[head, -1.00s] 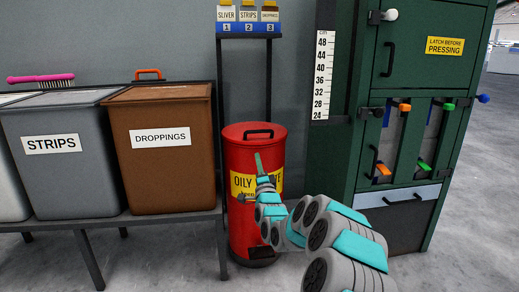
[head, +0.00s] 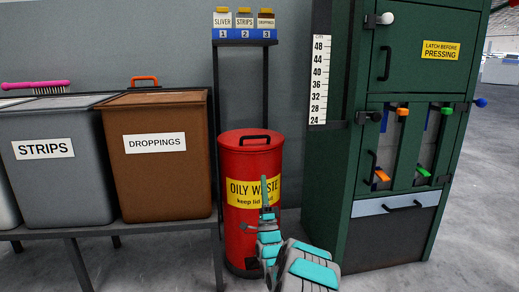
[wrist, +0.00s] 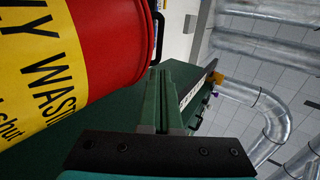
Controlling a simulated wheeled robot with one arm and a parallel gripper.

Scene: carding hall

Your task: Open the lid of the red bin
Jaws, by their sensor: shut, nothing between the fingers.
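The red bin (head: 236,163) stands upright on the floor in the middle of the head view, with a yellow label reading "OILY WASTE keep lid". Its red lid (head: 251,139) is down and has a black handle on top. In the wrist view the bin (wrist: 105,35) fills the upper left, turned on its side, with the handle at its edge. My gripper (head: 266,192) is in front of the bin, below the lid, pointing up across the label. The fingers (wrist: 168,82) are together and empty. The lower front of the bin is partly hidden by my arm.
A brown droppings bin (head: 158,172) and a grey strips bin (head: 60,165) stand on a bench at left. A rack with small jars (head: 245,34) rises behind the red bin. A green press cabinet (head: 335,180) stands close at right. Grey floor lies in front.

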